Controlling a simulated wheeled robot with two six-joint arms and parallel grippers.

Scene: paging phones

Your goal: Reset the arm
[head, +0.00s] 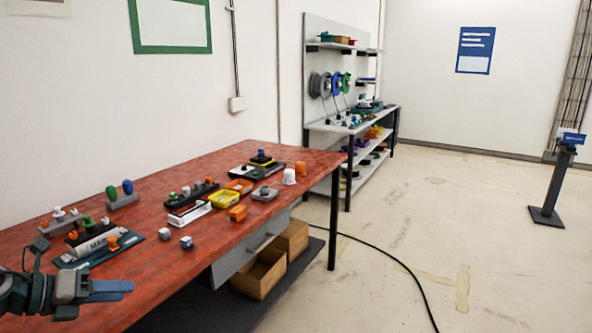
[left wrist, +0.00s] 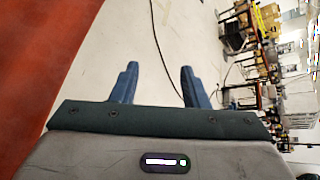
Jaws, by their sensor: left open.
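My left gripper (head: 108,290) is at the lower left of the head view, over the near part of the red workbench (head: 225,253). In the left wrist view its two blue fingers (left wrist: 156,84) stand apart with nothing between them. Pale floor shows beyond the fingers there, and the red bench top (left wrist: 35,60) lies to the left. My right gripper is not in view.
The bench holds small parts, trays and an orange block (head: 238,213). Cardboard boxes (head: 262,274) sit on its lower shelf. A shelving unit (head: 345,127) stands behind. A black cable (head: 400,262) crosses the open floor. A dark post (head: 552,185) stands at right.

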